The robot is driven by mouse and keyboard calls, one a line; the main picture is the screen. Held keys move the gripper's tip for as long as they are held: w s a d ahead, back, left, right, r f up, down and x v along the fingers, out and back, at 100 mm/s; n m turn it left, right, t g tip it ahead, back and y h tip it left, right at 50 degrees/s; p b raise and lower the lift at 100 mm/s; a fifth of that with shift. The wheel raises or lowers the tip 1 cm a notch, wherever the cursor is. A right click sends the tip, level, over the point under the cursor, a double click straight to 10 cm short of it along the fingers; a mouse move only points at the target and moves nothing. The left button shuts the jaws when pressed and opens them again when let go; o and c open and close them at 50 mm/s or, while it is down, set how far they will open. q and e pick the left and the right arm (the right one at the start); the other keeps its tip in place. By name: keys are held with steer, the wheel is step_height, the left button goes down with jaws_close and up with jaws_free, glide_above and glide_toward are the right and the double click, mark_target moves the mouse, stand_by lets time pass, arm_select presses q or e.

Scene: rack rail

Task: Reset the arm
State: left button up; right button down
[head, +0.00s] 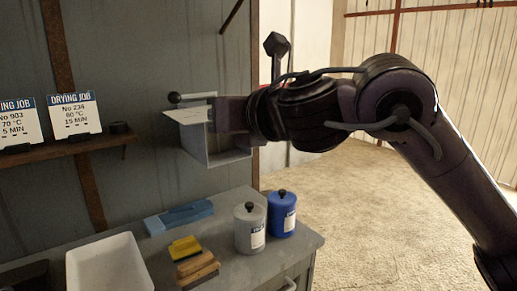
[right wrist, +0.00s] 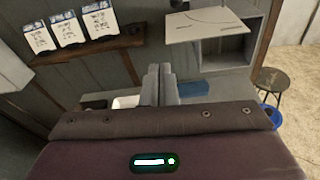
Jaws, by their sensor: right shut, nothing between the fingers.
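My right arm comes in from the right in the head view and reaches to the front of a grey wall box (head: 228,157). The right gripper (head: 212,112) is seen side-on there, partly hidden by its own wrist. In the right wrist view its two fingers (right wrist: 160,84) are together with nothing between them. The box also shows in that view (right wrist: 237,52), open at the front, with a pale panel (right wrist: 208,25) standing out at its top. The fingers look apart from the box in the wrist view. My left gripper is in neither view.
A bench (head: 220,205) below holds a white tray (head: 108,262), a blue block (head: 180,216), yellow and brown blocks, a grey jar (head: 249,228) and a blue jar (head: 282,214). A shelf (head: 70,146) with job cards is at left. A stool (right wrist: 272,80) stands right. Open floor lies right.

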step_height(320, 180, down, 17)
steer(key=w+d+m+t+h, duration=0.1)
steer(key=d+m, duration=0.1)
steer(key=m, duration=1.3)
steer(key=s+d+f+m+g+h, duration=0.1)
steer(key=s+d+f+m+h, duration=0.2)
steer(key=d+f+m, duration=0.5)
steer(key=s+d+f+m+g+h, duration=0.1)
steer(key=s+d+f+m+h, duration=0.2)
steer(key=f+m, duration=0.5)
steer(key=s+d+f+m+g+h, duration=0.2)
steer(key=s+d+f+m+g, duration=0.3)
steer(key=s+f, duration=0.4)
steer(key=s+d+f+m+g+h, duration=0.1)
steer(key=s+d+f+m+g, duration=0.2)
steer(key=s+d+f+m, duration=0.35)
steer(key=s+f+n, duration=0.2)
steer(key=s+f, duration=0.1)
steer(key=f, duration=2.7)
steer(key=s+d+f+g, duration=0.1)
steer(key=s+d+f, duration=0.1)
steer(key=s+f, duration=0.8)
steer(key=s+d+f+g, duration=0.1)
steer(key=s+d+f, duration=0.1)
steer(key=s+f, duration=0.8)
steer(key=shift+s+d, duration=0.2)
steer(key=shift+s, duration=0.1)
